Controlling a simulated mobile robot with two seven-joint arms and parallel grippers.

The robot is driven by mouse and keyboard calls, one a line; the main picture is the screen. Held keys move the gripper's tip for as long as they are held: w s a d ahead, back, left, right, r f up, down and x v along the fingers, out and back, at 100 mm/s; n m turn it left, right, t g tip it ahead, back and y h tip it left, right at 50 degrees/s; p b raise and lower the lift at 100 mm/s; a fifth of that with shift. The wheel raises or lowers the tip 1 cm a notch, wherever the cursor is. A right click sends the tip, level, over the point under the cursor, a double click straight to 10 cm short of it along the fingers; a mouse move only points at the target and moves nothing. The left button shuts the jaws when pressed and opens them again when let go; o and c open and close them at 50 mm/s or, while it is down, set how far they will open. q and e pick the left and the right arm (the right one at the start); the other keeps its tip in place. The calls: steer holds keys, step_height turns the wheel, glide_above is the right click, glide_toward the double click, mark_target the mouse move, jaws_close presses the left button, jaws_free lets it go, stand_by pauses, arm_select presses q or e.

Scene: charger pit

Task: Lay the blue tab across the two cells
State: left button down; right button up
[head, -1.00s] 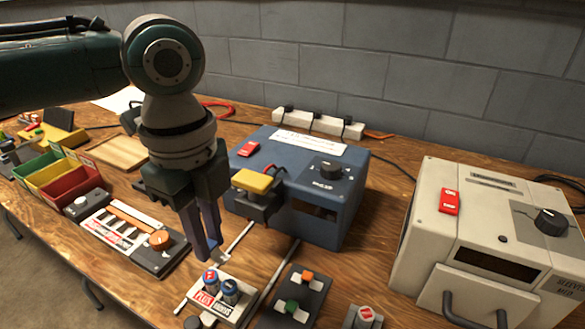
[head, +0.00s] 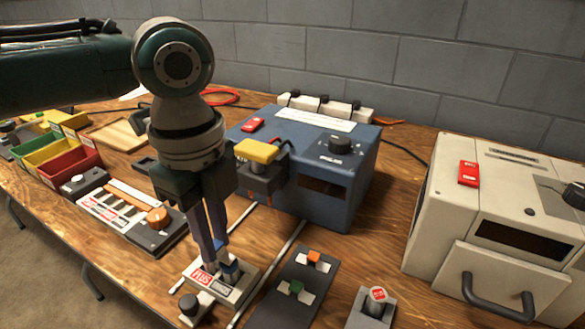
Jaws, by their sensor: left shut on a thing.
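My left gripper (head: 217,256) points down over the cell holder and is shut on a small thin thing, apparently the blue tab, mostly hidden between the fingertips. The white cell holder (head: 241,292), with red PLUS and dark MINUS labels, sits on the bench below. Two short upright cells stand in it. My right gripper is not in view.
A blue charger box (head: 335,185) with a yellow-topped clamp (head: 257,151) stands close behind the gripper. A switch plate (head: 299,285) is right of the holder. A slotted panel (head: 128,213) and coloured bins (head: 60,165) are left. A cream box (head: 490,225) stands far right.

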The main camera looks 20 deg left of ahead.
arm_select(q)
steer(key=shift+p, duration=0.35)
steer(key=shift+f, duration=0.4)
stand_by(0.8)
steer(key=c, duration=0.8)
jaws_free()
steer(key=shift+o, duration=0.2)
steer(key=shift+r, duration=0.1)
step_height(320, 180, up, 7)
steer(key=p, duration=0.8)
